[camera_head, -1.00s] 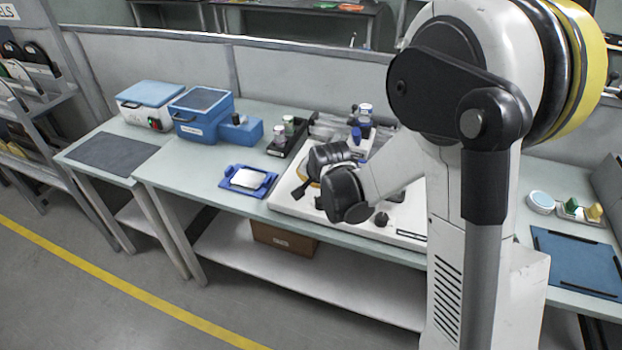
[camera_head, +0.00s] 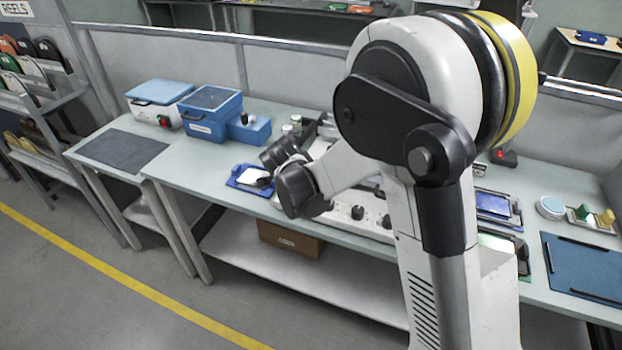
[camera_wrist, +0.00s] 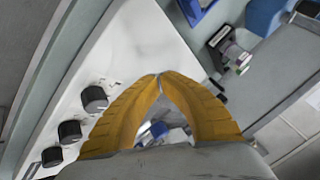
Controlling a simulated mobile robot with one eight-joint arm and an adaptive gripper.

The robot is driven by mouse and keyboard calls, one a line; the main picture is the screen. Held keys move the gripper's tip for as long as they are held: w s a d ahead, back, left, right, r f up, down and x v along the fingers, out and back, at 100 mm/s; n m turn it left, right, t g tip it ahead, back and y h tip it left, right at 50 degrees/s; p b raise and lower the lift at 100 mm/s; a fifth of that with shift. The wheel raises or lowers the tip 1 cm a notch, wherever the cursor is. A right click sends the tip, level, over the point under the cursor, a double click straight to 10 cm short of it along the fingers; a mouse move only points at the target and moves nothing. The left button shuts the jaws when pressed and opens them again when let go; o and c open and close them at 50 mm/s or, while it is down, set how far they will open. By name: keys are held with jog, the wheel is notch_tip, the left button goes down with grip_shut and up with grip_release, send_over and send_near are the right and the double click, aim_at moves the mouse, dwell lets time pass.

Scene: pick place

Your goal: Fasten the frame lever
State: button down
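My gripper (camera_wrist: 158,76) shows in the wrist view as two yellow fingers with their tips together and nothing between the tips. In the head view my dark wrist hides the fingers and overlaps the right side of a blue frame (camera_head: 236,183) with a pale panel. The blue frame's edge also shows at the top of the wrist view (camera_wrist: 194,12), apart from the fingertips. I cannot make out a lever on it. Another frame, dark with a blue panel (camera_head: 493,203), lies right of my arm; I cannot tell which frame the task means.
A white board with black knobs (camera_wrist: 94,99) lies under my gripper. Bottles (camera_wrist: 238,60) stand in a black holder close by. Blue boxes (camera_head: 208,112) stand at the back left. A round white tub (camera_head: 551,207) and a blue mat (camera_head: 585,265) are at the right.

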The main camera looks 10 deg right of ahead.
jog(key=w+a+m+h, duration=0.1)
jog(key=m, duration=0.1)
jog(key=w+m+g+h, duration=0.1)
jog(key=shift+a+m+g, duration=0.3)
jog(key=shift+a+m, duration=0.1)
jog(key=w+m+g, duration=0.1)
jog(key=w+m+g+h, duration=0.1)
jog(key=m, duration=0.1)
jog(key=shift+w+a+m+h+p, duration=0.2)
jog(key=shift+a+m+h+p, duration=0.1)
jog(key=shift+a+p, duration=0.1)
jog(key=shift+w+m, duration=0.25)
jog(key=shift+m, duration=0.05)
jog(key=shift+w, duration=0.4)
jog(key=shift+d, duration=0.1)
jog(key=shift+s+d, duration=0.15)
jog(key=shift+d, duration=0.5)
